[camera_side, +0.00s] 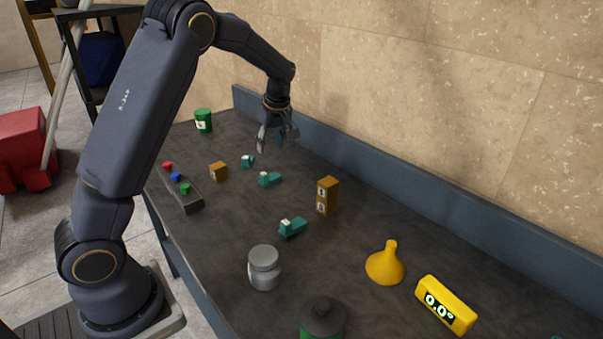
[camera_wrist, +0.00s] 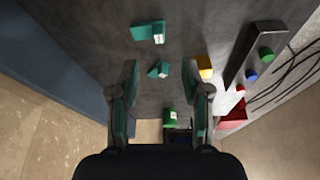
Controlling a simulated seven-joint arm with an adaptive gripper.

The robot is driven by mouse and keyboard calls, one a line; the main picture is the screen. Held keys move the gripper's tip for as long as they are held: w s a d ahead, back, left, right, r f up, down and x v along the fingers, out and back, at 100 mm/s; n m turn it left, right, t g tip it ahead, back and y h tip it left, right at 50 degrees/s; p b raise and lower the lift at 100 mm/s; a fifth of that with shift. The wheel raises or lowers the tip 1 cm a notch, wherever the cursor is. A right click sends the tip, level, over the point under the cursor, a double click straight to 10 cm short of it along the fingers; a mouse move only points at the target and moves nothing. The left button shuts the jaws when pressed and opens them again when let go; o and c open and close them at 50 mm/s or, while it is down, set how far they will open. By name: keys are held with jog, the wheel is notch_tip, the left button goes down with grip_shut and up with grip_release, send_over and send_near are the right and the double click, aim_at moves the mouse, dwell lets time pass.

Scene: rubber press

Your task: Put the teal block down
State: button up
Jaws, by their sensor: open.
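My gripper (camera_side: 271,144) is open above the far part of the dark table, its fingers pointing down. In the wrist view its fingers (camera_wrist: 160,72) are spread with nothing held between them. Three teal blocks with white labels lie on the table: a far one (camera_side: 248,161), a middle one (camera_side: 270,179) and a nearer one (camera_side: 292,228). In the wrist view, one small teal block (camera_wrist: 159,69) shows in the gap between the fingertips, on the table below. A longer teal block (camera_wrist: 147,32) shows above it in that picture.
Two orange blocks are stacked (camera_side: 327,196); another (camera_side: 218,171) lies near the button box (camera_side: 181,191). A green can (camera_side: 203,120) stands at the far end. A grey jar (camera_side: 264,268), yellow funnel (camera_side: 386,265) and yellow display (camera_side: 445,305) stand nearer. A blue-grey ledge (camera_side: 400,199) runs along the wall.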

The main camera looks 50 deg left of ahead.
jog(key=s+d+r+m+t+h, duration=0.3)
jog(key=s+d+r+m, duration=0.6)
jog(key=s+d+r, duration=0.4)
jog(key=s+d+f+m+t, duration=0.2)
jog(key=s+d+m, duration=0.5)
jog(key=s, duration=0.4)
jog(key=shift+s+d+f+m+h, duration=0.25)
jog(key=shift+d+m+h, duration=0.05)
jog(key=shift+m+h, duration=0.1)
jog(key=shift+o, duration=0.7)
